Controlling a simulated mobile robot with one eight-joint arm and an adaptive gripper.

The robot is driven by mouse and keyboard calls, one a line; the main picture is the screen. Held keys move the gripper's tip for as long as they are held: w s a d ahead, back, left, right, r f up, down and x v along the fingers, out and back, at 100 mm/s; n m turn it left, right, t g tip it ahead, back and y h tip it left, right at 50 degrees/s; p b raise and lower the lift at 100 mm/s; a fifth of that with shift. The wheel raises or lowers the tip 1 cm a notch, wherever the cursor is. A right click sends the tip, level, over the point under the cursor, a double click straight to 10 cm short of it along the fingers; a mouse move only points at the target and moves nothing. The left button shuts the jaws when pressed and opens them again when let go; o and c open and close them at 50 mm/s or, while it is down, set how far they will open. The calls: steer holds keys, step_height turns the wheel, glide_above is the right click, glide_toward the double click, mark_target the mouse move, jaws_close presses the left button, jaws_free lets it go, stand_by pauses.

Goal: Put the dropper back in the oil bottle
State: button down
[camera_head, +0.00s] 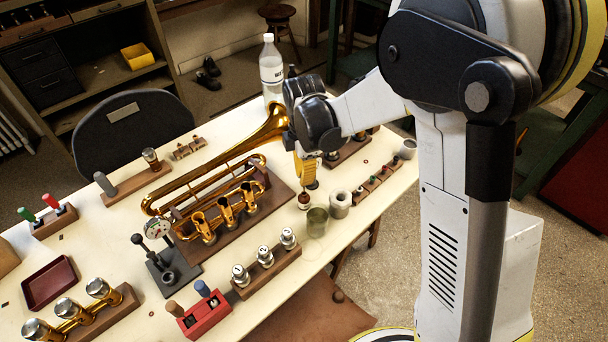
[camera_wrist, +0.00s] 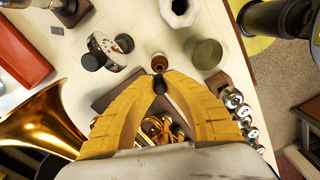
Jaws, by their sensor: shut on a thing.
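My gripper (camera_head: 311,183) reaches down over the right front part of the table. In the wrist view its yellow fingers (camera_wrist: 160,82) are closed on the dropper (camera_wrist: 161,86), of which a small dark part shows between the tips. The small brown oil bottle (camera_head: 304,201) stands upright on the table just below the fingertips. In the wrist view the bottle (camera_wrist: 158,63) shows just beyond the tips, with a dark round opening. The dropper's lower end is hidden, and I cannot tell whether it touches the bottle.
A clear greenish cup (camera_head: 316,222) and a white round pot (camera_head: 339,205) stand close to the bottle. The brass horn (camera_head: 220,175) lies to the left. A wooden block with silver-capped valves (camera_head: 266,264) sits in front. A tall clear bottle (camera_head: 271,72) stands behind.

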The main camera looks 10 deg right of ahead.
mark_target(304, 193)
steer(key=shift+f+b, duration=2)
steer(key=shift+f, duration=0.6)
steer(key=shift+f, duration=0.1)
steer(key=c, duration=1.5)
jaws_free()
step_height(304, 193, up, 12)
steer(key=shift+r, duration=0.1)
